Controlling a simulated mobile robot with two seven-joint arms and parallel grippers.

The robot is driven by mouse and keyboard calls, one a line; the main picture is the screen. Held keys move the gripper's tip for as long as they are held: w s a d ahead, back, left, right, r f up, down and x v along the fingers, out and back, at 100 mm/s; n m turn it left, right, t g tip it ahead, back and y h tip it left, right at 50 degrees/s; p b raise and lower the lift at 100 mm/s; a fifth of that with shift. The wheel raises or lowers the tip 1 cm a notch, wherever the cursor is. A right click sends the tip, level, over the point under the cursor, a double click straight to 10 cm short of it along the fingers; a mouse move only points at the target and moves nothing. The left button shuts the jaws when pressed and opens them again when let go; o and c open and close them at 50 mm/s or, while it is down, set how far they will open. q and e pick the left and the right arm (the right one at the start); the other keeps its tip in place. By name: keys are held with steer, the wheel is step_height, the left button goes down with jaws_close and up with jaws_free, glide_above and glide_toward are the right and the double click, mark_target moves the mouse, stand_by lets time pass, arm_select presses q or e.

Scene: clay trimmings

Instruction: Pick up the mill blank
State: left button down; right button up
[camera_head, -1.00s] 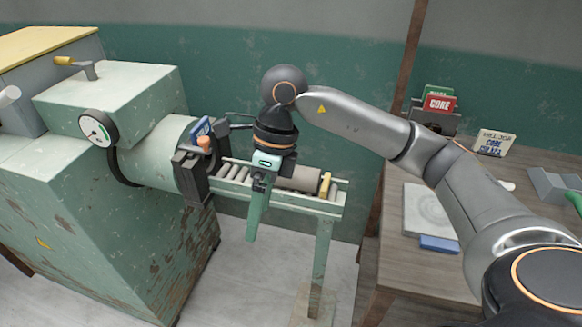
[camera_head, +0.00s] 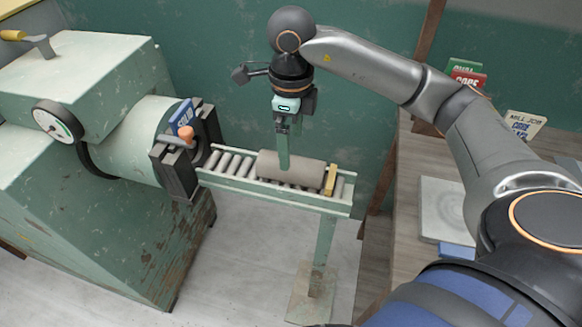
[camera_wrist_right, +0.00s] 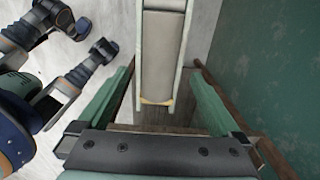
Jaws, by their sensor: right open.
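The mill blank, a grey-brown cylinder (camera_head: 305,172), lies on its side along the roller conveyor (camera_head: 331,206) in the head view. It also shows in the right wrist view as a grey cylinder (camera_wrist_right: 163,45) between pale green rails. My right gripper (camera_head: 284,166) points down in front of the blank in the head view and hides part of it. Its green fingers are wide apart in the right wrist view (camera_wrist_right: 162,80), with nothing between them. I cannot tell the exact gap to the blank.
A yellow stop (camera_head: 330,180) stands at the blank's right end. A green machine (camera_head: 110,70) with a dark clamp (camera_head: 175,170) and a blue sign (camera_head: 182,117) stands left. A wooden table (camera_head: 408,160) with cards and a pale slab (camera_head: 440,205) is right.

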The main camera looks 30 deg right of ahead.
mark_target(291, 159)
steer(key=shift+f, duration=3.55)
jaws_close()
steer(key=shift+r, duration=0.1)
